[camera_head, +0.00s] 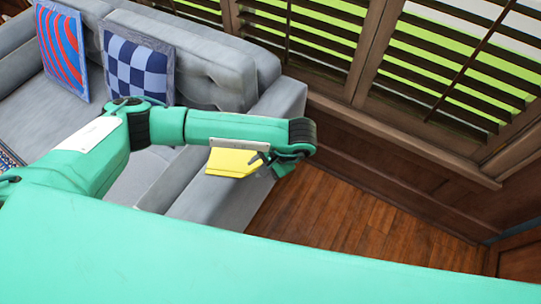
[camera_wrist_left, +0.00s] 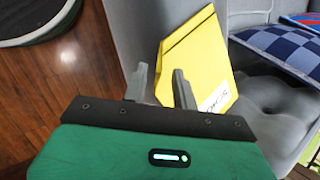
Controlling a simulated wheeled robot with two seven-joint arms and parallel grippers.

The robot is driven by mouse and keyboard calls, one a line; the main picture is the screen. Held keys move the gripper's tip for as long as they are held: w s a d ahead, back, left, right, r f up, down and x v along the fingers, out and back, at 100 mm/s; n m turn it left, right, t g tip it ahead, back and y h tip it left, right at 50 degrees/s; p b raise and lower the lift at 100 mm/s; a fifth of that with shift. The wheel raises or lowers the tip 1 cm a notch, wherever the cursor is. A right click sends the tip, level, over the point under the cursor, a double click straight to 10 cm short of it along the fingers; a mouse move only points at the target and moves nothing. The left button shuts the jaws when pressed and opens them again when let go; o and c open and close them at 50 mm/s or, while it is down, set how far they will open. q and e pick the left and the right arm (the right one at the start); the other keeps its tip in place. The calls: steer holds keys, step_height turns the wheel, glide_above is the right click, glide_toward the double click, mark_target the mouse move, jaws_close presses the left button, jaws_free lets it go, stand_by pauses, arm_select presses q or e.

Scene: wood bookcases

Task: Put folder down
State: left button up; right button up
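The yellow folder (camera_head: 232,163) shows below my left forearm in the head view, against the grey sofa (camera_head: 212,202). My arm hides part of it. In the left wrist view the folder (camera_wrist_left: 195,60) appears flat against grey upholstery, with dark lettering on a white patch near its lower right corner. My left gripper (camera_head: 280,163) is beside the folder, fingers pointing down. In the left wrist view its two fingers (camera_wrist_left: 161,87) stand apart, with the folder partly behind the right one. Whether a finger touches the folder cannot be told. My right gripper is out of view.
A checkered blue cushion (camera_head: 138,67) and a red-and-blue cushion (camera_head: 62,47) lean on the sofa back. Wood floor (camera_head: 335,215) is clear to the right of the sofa. A panelled wall with slatted windows (camera_head: 455,70) stands behind.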

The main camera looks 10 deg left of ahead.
arm_select(q)
steer(key=v, duration=0.9)
steer(key=shift+r, duration=0.35)
steer(key=shift+d, duration=0.15)
